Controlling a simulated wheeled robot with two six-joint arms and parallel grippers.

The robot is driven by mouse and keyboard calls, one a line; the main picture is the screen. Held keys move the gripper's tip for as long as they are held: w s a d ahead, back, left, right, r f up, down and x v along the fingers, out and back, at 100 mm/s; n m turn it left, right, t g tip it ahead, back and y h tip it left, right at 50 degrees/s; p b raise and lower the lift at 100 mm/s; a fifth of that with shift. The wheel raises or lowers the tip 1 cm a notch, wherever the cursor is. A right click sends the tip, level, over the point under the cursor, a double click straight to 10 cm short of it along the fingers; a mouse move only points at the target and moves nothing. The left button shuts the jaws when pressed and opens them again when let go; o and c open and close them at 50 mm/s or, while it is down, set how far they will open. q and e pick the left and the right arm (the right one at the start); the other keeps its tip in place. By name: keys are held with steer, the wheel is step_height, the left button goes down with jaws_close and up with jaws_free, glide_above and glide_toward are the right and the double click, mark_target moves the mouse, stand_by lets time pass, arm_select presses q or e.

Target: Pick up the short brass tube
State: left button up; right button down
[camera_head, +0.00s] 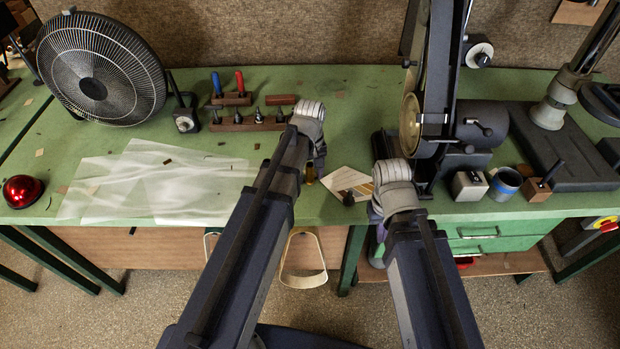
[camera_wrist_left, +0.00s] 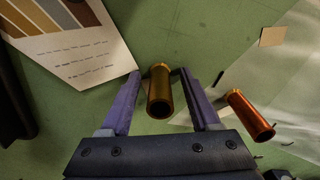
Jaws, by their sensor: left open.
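In the left wrist view a short brass tube (camera_wrist_left: 160,95) stands between the two purple fingers of my left gripper (camera_wrist_left: 161,73). The fingers are open, one on each side, with a small gap to the tube. In the head view my left gripper (camera_head: 316,168) is low over the green bench, and a bit of the brass tube (camera_head: 309,174) shows beside it. A copper-orange tube (camera_wrist_left: 250,115) is to the right of the fingers in the left wrist view. My right gripper (camera_head: 377,214) is by the bench's front edge; its fingers are mostly hidden.
A colour-strip card (camera_head: 345,181) lies right of my left gripper, and translucent sheets (camera_head: 150,185) lie to its left. Behind are a tool rack (camera_head: 245,124) and a fan (camera_head: 100,70). A belt machine (camera_head: 430,110) stands at the right. A red dome (camera_head: 22,191) is far left.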

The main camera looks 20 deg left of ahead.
arm_select(q)
jaws_close()
stand_by(0.5)
